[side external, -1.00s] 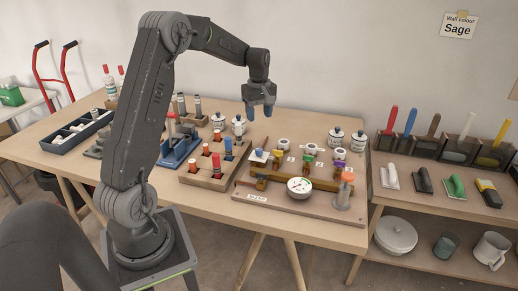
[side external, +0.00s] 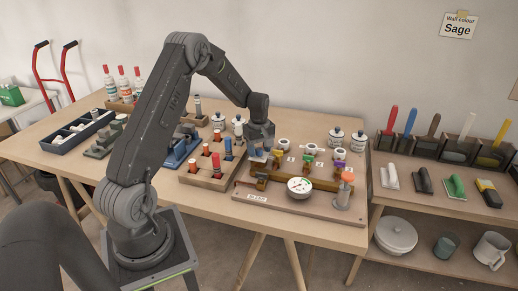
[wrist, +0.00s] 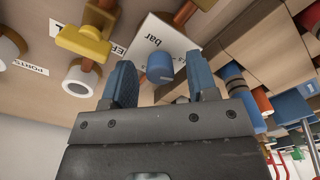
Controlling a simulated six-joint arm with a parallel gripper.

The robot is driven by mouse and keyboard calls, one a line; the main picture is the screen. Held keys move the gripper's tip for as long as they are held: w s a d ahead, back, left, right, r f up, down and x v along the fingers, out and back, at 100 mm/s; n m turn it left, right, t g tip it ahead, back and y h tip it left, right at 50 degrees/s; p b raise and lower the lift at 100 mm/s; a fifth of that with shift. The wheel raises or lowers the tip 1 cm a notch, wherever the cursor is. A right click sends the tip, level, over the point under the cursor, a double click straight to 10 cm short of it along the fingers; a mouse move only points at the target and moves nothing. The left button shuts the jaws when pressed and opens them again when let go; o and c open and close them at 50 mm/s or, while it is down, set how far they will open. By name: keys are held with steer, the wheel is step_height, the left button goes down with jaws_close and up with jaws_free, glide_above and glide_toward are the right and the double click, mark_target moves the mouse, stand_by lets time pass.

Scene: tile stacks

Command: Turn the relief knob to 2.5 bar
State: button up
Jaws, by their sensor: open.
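The relief knob (wrist: 160,67) is a small blue cylinder in front of a white scale plate (wrist: 150,38) marked "bar" in the wrist view. In the side view the plate (side external: 257,158) is at the left end of the valve board, and the knob is hard to make out beneath my gripper. My gripper (side external: 262,150) points down over this end of the board. In the wrist view its two blue fingers (wrist: 161,78) are open on either side of the knob, with gaps visible. The knob's exact setting is not readable.
A white round gauge (side external: 300,187) stands at the board's front, its reading too small to tell. A yellow valve handle (wrist: 84,42) and several coloured valves are beside the knob. A tray of red- and blue-topped pieces (side external: 205,178) sits to the left.

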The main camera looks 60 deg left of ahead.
steer(key=shift+c, duration=0.2)
steer(key=c, duration=0.9)
steer(key=shift+m, duration=0.3)
steer(key=m, duration=1.1)
stand_by(0.5)
steer(key=o, duration=0.9)
